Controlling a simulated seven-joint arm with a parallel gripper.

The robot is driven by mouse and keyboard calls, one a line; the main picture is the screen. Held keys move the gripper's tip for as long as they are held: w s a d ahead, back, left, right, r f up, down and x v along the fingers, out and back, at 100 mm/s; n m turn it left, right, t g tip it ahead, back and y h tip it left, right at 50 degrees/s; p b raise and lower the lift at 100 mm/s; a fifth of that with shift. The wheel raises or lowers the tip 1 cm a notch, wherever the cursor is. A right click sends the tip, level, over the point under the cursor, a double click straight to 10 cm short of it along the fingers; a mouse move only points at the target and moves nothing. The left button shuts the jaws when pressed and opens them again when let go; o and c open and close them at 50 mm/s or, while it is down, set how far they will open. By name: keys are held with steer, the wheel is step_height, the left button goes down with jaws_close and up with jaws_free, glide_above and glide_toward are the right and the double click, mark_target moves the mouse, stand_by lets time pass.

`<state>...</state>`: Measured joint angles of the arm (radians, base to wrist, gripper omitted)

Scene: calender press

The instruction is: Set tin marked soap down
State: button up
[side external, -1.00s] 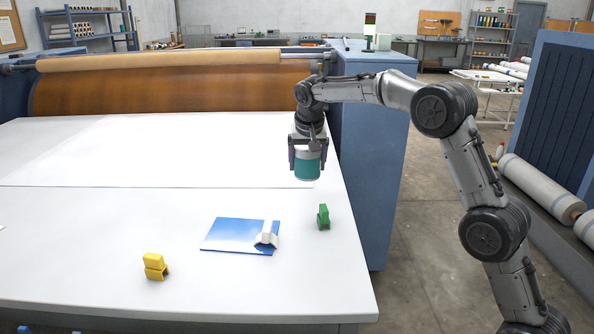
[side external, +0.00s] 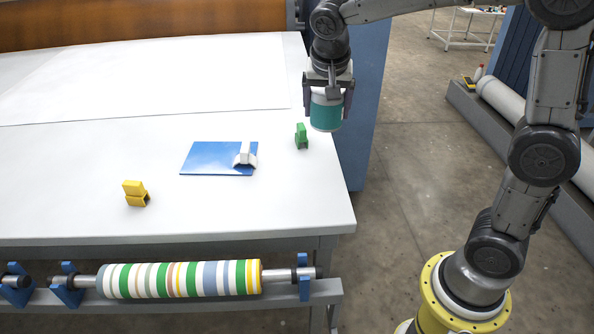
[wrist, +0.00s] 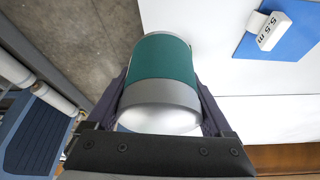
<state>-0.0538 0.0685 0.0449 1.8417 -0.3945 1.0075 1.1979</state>
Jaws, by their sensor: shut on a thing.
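A teal tin with a grey-white top band (side external: 326,113) hangs upright in my gripper (side external: 328,98), near the right edge of the white table (side external: 75,168). My gripper is shut on the tin, one finger on each side. In the wrist view the teal tin (wrist: 165,65) sits between the fingers of my gripper (wrist: 165,98), with grey floor to its left and white table to its right. No soap marking is readable on the tin. Its bottom appears clear of the tabletop, but its exact height cannot be told.
A green clip (side external: 301,137) stands close to the tin. A blue sheet (side external: 212,158) carries a white block (side external: 245,155) reading "5.5 m". A yellow clip (side external: 136,193) stands front left. A striped roll (side external: 182,279) lies along the front. A blue cabinet (side external: 369,120) stands behind the tin.

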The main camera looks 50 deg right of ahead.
steer(key=s+a+r+n, duration=0.2)
steer(key=s+a, duration=0.4)
steer(key=s, duration=0.6)
glide_above(296, 168)
steer(key=s+a, duration=0.1)
steer(key=s, duration=0.1)
steer(key=shift+t+y, duration=0.3)
steer(key=f, duration=0.9)
steer(key=shift+w+f, duration=0.2)
steer(key=shift+f, duration=0.05)
steer(key=shift+w+a+f, duration=0.1)
steer(key=shift+w+f, duration=0.1)
steer(key=shift+f, duration=1.5)
steer(key=shift+f, duration=0.15)
steer(key=o, duration=1.4)
